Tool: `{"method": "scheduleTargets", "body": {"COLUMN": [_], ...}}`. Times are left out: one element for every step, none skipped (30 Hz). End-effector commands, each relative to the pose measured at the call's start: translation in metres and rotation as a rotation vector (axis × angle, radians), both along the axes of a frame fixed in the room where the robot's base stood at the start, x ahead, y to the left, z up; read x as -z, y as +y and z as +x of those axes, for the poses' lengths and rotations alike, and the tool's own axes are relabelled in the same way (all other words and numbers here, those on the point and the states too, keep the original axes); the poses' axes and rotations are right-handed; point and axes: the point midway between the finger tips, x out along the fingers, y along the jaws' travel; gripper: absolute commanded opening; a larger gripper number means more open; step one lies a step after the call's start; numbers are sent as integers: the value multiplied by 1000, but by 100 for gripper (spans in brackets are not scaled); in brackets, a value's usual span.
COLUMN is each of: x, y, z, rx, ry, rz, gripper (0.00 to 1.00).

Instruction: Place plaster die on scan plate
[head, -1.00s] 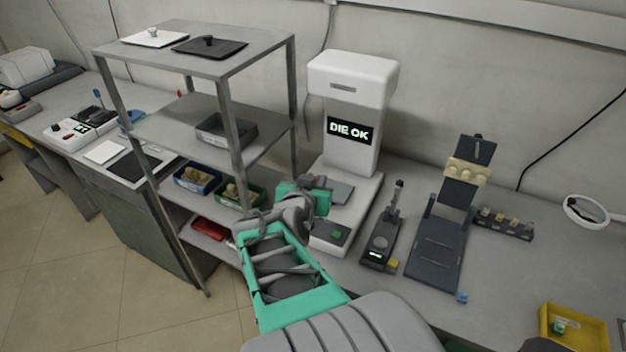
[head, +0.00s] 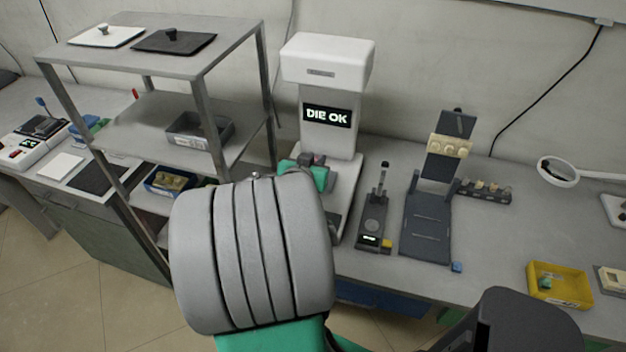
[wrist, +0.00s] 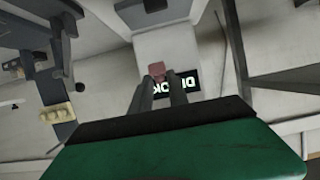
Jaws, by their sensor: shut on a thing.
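A small reddish-pink piece, which looks like the plaster die (wrist: 158,70), is between the two dark fingers of my gripper (wrist: 160,82) in the wrist view. In the head view, my gripper (head: 314,166) is at the front of the white scanner (head: 327,62), over its base (head: 348,183). The scanner's screen (head: 327,116) reads DIE OK. The scan plate is hidden behind my gripper and arm, so I cannot tell the gap between it and the die.
A metal shelf rack (head: 160,54) stands close on the left of my arm. A dark handheld device (head: 372,218) and a dark stand (head: 427,225) are right of the scanner. A yellow tray (head: 560,285) lies further right.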

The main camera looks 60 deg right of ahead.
Motion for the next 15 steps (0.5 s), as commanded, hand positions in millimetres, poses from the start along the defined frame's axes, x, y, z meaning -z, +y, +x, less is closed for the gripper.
{"method": "scheduleTargets", "body": {"x": [27, 33, 40, 44, 47, 49, 51, 52, 55, 58, 63, 70, 76, 82, 88], "y": [-8, -13, -19, -23, -26, -29, -31, -33, -35, -37, -40, -41, -41, -40, -40], "z": [5, 8, 11, 14, 15, 17, 19, 20, 21, 22, 23, 24, 24, 24, 23], "rx": [1, 1, 1, 1, 3, 3, 3, 3, 4, 4, 4, 5, 4, 3, 3], "ry": [2, 2, 2, 2, 2, 1, 1, 0, 1, 1, 1, 2, 3, 3, 3], "rz": [3, 3, 4, 3, 3, 2, 2, 1, 1, 2, 2, 3, 4, 4, 4], "gripper": [0, 0, 0, 0, 0, 0, 0, 0, 0, 0, 0, 0, 0, 0, 0]}}
